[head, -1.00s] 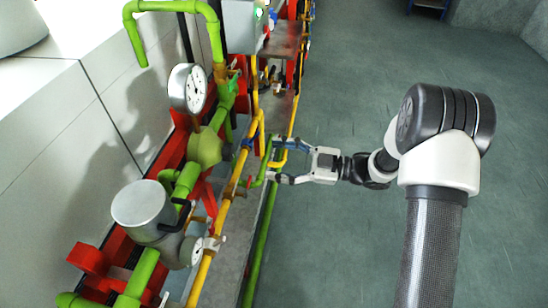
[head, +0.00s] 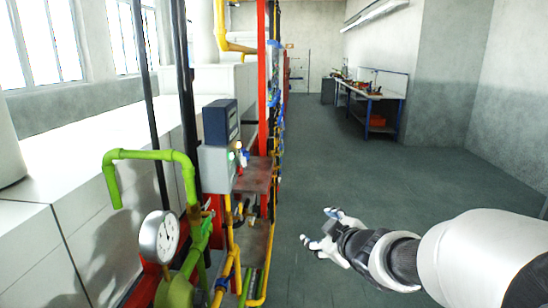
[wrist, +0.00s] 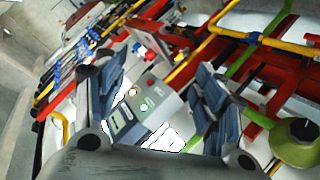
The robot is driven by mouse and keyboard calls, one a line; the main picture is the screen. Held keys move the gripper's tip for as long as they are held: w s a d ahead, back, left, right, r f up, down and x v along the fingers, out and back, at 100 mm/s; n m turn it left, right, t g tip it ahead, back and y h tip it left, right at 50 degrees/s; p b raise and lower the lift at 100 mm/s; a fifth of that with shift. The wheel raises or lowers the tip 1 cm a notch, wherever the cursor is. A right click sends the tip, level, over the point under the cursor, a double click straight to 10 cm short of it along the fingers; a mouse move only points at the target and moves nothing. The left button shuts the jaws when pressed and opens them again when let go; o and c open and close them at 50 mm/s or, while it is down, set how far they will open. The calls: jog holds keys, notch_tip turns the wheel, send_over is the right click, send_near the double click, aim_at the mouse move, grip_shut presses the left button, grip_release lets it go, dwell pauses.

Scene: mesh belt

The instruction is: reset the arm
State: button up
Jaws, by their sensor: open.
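My gripper (head: 316,225) is in the lower middle of the head view, to the right of the pipework and over the open floor. Its two fingers are apart and nothing is between them. My arm comes in from the lower right of the head view. In the wrist view the open fingers of my gripper (wrist: 162,75) frame a grey control box (wrist: 145,105) that lies beyond them, not held. That view is tilted, with the pipes running diagonally.
A pipe rig with green pipes (head: 150,155), a round gauge (head: 158,237) and the control box (head: 217,165) stands at left. A workbench (head: 372,93) is against the far right wall. The grey floor (head: 340,160) between is clear.

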jog(key=s+d+r+m+g+h, duration=0.2)
jog(key=s+d+m+h, duration=0.25)
jog(key=s, duration=0.45)
jog(key=s+a+f+m+g+y, duration=0.1)
jog(key=s+f+m+g, duration=0.1)
jog(key=s, duration=1.1)
jog(key=s+a+f+m+g+y, duration=0.1)
jog(key=s+f+m+g, duration=0.2)
jog(key=s, duration=0.9)
jog(key=shift+s+a+f+m+g, duration=0.15)
jog(key=shift+s+f+m+g, duration=0.05)
jog(key=shift+s+m+g, duration=0.25)
jog(key=shift+w, duration=0.1)
